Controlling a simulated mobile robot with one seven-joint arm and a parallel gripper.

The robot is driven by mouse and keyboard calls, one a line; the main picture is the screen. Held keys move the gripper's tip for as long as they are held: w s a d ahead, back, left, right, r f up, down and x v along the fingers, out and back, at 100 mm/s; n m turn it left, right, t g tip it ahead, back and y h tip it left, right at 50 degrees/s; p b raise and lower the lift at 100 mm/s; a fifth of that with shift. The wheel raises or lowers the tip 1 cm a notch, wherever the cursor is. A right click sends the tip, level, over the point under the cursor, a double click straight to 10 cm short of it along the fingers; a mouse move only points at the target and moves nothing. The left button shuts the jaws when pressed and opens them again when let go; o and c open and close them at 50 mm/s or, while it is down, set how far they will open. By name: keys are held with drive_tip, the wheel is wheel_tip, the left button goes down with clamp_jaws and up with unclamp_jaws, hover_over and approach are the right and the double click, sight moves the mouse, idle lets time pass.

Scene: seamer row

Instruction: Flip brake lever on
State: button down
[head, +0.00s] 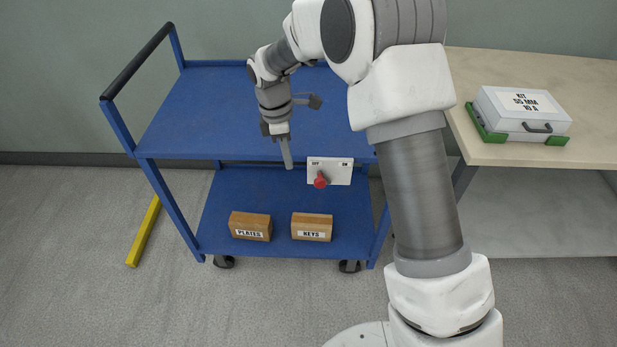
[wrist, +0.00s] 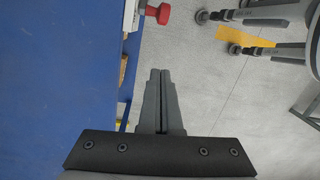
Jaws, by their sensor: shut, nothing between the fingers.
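The brake lever has a red knob (head: 320,182) on a white plate (head: 340,171) at the front edge of the blue cart's top shelf. The plate has a small label at each end, the right one reading ON. The knob stands out from the plate's left part, towards the left label. In the wrist view the red knob (wrist: 157,13) is at the top, on a short stem from the white plate (wrist: 130,14). My gripper (head: 288,164) points down just left of the plate, apart from the knob. Its fingers (wrist: 160,72) are shut and empty.
The blue cart (head: 200,115) has a black push handle on the left. Wooden boxes marked PLATES (head: 250,226) and KEYS (head: 312,227) sit on its lower shelf. A table (head: 600,120) with a kit case (head: 520,110) stands right. A yellow bar (head: 145,232) lies left; floor in front is clear.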

sight(323, 182)
drive_tip(key=shift+s, duration=0.1)
wheel_tip(323, 182, down, 10)
drive_tip(key=d+b, duration=0.1)
drive_tip(key=b, duration=0.1)
drive_tip(key=d, duration=0.1)
drive_tip(key=d+r, duration=0.2)
drive_tip(key=shift+d+b, duration=0.35)
drive_tip(key=shift+d, duration=0.05)
drive_tip(key=shift+d, duration=0.1)
